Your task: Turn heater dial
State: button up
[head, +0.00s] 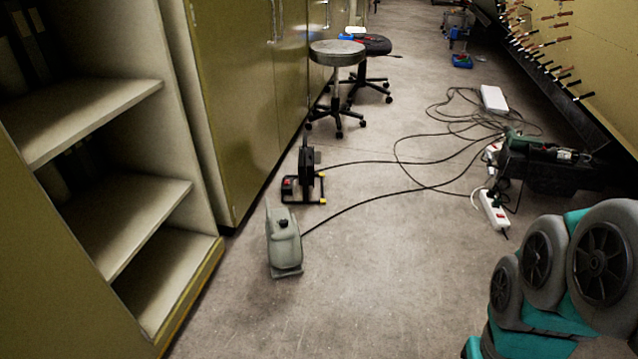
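A small grey heater (285,250) stands upright on the floor in the head view, left of the middle, in front of the cabinets. A dark round knob (283,223), which looks like its dial, sits on the upper part of the side that faces me. The dial's markings are too small to read. A dark cable runs from the heater towards the right. My gripper is not in view, so whether it is open or shut does not show.
Open shelves (150,228) and olive cabinets (235,90) line the left. A black device on a stand (306,178) and stools (337,56) stand behind the heater. Cables cross the floor to power strips (493,208) at right. The floor (370,280) right of the heater is clear.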

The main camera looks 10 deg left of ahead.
aim_at(284, 222)
jog(key=i+j, duration=0.3)
jog(key=i, duration=0.15)
jog(key=i+j+u, duration=0.15)
jog(key=i, duration=0.3)
jog(key=j, duration=0.1)
